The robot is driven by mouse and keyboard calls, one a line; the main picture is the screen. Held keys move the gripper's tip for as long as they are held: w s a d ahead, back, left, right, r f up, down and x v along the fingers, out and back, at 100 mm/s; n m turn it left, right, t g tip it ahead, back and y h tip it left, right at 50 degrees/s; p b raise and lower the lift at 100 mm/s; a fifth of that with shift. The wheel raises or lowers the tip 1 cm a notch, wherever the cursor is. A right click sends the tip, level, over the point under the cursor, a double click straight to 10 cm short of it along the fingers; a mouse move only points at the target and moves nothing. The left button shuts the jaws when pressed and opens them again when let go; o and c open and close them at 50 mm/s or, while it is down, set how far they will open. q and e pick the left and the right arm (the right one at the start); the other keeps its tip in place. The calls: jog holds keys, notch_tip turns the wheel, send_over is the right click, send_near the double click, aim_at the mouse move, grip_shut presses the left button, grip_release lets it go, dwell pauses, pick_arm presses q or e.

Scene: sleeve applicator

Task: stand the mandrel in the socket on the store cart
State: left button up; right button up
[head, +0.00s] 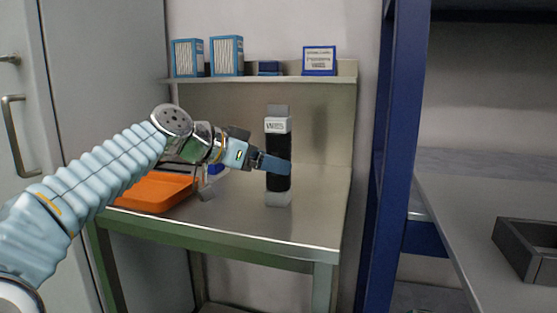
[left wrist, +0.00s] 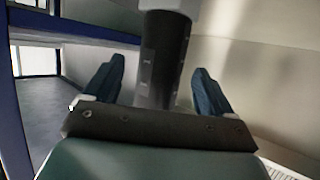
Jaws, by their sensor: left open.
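A dark upright cylinder (head: 277,155), which looks like the mandrel, has a pale labelled band near its top and a pale foot at the steel worktop. In the left wrist view the dark cylinder (left wrist: 164,58) stands between the two blue fingers. My left gripper (head: 274,163) is open around the cylinder at mid-height, with a blue finger across its front in the head view. In the left wrist view gaps show between the cylinder and both fingers of the gripper (left wrist: 156,88). I cannot make out a socket. My right gripper is not in view.
The green-framed worktop (head: 300,228) holds an orange tray (head: 155,194) behind my left forearm. A back shelf (head: 265,79) carries blue and white boxes (head: 226,56). A blue post (head: 398,150) stands to the right, before a grey surface with a dark open box (head: 530,248).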

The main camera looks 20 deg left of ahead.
pick_arm(q)
jog(key=x, duration=0.3)
jog(key=shift+w+d, duration=0.2)
jog(key=shift+w, duration=0.05)
jog(key=shift+c, duration=0.5)
jog(key=c, duration=1.2)
jog(key=shift+c, duration=1.2)
jog(key=shift+r, duration=0.15)
